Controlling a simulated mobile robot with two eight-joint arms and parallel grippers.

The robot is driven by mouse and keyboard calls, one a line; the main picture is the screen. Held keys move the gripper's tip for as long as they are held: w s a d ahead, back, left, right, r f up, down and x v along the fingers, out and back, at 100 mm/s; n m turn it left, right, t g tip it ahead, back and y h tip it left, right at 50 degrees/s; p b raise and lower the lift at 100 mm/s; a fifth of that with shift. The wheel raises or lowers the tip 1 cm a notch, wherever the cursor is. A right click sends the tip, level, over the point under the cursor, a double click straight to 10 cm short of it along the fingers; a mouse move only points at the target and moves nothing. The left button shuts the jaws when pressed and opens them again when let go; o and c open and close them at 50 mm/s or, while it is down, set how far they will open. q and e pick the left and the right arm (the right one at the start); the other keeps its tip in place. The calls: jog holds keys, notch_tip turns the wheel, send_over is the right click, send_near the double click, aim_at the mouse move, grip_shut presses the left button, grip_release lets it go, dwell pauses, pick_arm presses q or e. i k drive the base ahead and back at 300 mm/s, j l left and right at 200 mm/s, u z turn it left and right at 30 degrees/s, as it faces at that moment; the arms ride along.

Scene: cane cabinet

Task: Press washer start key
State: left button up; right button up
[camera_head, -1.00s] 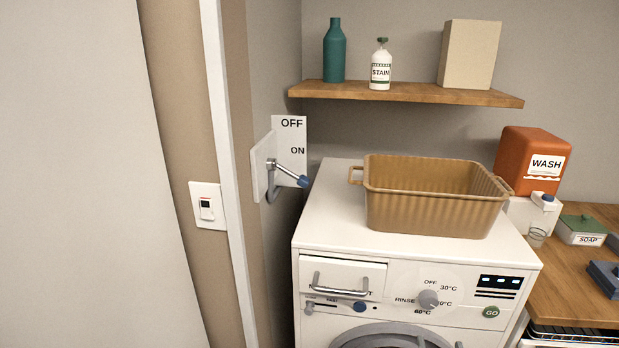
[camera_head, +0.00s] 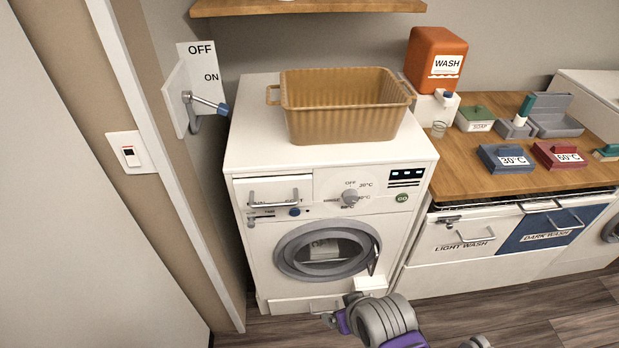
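The white washer (camera_head: 263,165) stands in the middle of the head view with its round door (camera_head: 328,250) shut. A round green key marked GO (camera_head: 402,197) is at the right end of its front panel, below a small lit display (camera_head: 406,176). The grey dial (camera_head: 349,198) is left of the key. An arm of mine with grey and purple parts, which I take to be my right, shows low in front of the washer, well below the key. Whether its gripper is open is not clear. My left gripper is out of view.
A tan basket (camera_head: 340,120) stands on the washer. A lever switch (camera_head: 208,104) with OFF and ON marks is on the wall at left. A wooden counter (camera_head: 455,177) with an orange WASH dispenser (camera_head: 436,58) and several boxes is at right. The floor at right is clear.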

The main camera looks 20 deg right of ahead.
aim_at(402, 197)
jog(key=z, duration=1.5)
